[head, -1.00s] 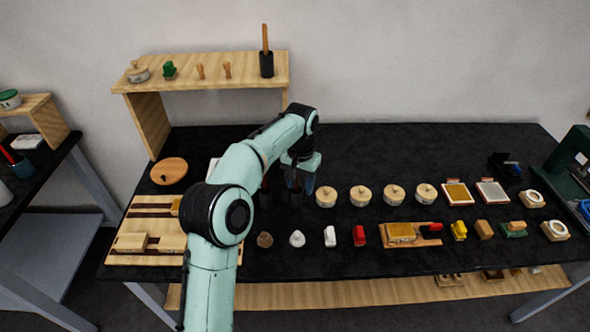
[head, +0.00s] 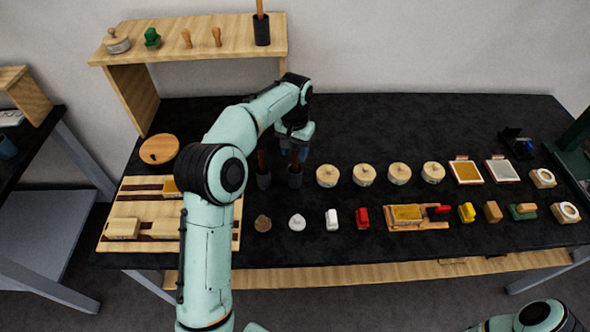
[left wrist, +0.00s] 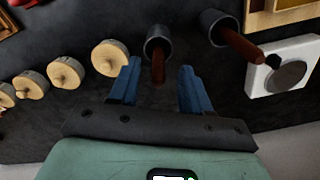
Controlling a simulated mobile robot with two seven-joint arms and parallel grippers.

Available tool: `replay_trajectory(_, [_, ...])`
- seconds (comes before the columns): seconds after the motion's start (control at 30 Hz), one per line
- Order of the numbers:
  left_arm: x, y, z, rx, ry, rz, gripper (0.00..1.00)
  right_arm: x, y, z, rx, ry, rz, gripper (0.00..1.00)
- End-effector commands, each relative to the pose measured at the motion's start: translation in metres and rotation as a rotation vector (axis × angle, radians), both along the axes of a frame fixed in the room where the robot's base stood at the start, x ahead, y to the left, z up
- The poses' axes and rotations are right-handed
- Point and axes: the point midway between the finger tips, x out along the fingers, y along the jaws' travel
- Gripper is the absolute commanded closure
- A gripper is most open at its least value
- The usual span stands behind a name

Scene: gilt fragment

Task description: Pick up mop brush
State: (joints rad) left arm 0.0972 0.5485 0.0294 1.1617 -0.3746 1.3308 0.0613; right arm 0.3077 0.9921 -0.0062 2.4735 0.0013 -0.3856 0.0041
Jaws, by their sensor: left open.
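Two dark cups stand side by side on the black table, each with a brown-handled brush upright in it: a left cup (head: 264,179) and a right cup (head: 295,177). I cannot tell which handle is the mop brush. My left gripper (head: 296,142) is above and behind the right cup, partly hiding its handle. In the left wrist view the gripper (left wrist: 158,88) is open, with a brown handle (left wrist: 158,68) rising from a cup (left wrist: 158,42) between its blue fingers, apart from both. The other handle (left wrist: 240,47) is outside the fingers. My right gripper is out of view.
Round wooden-lidded boxes (head: 327,176) stand right of the cups. Small stones and stamps (head: 297,222) lie in front. A wooden shelf (head: 190,45) with another dark cup (head: 261,30) is behind.

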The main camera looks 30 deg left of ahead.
Motion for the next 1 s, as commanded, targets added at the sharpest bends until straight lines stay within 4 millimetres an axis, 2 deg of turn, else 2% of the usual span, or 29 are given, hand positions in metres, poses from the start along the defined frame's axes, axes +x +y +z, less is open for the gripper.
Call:
replay_trajectory(0.13, [0.0, 0.0, -0.012, -0.001, 0.001, 0.0, 0.52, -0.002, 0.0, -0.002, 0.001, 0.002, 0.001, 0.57])
replay_trajectory(0.4, [0.0, -0.001, -0.049, -0.001, 0.001, 0.0, 0.52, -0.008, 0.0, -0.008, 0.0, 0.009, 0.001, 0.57])
replay_trajectory(0.67, [0.001, -0.001, -0.052, -0.001, -0.003, 0.0, 0.52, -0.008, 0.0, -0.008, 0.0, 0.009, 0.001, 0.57])
replay_trajectory(0.7, [0.001, -0.001, -0.052, -0.001, -0.003, 0.0, 0.56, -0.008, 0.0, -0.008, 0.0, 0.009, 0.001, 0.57])
replay_trajectory(0.83, [0.001, -0.001, -0.052, -0.001, -0.003, 0.0, 0.98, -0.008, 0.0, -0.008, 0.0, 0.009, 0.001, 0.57])
replay_trajectory(1.0, [0.001, -0.001, -0.052, -0.001, -0.003, 0.0, 1.0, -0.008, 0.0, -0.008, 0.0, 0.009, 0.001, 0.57])
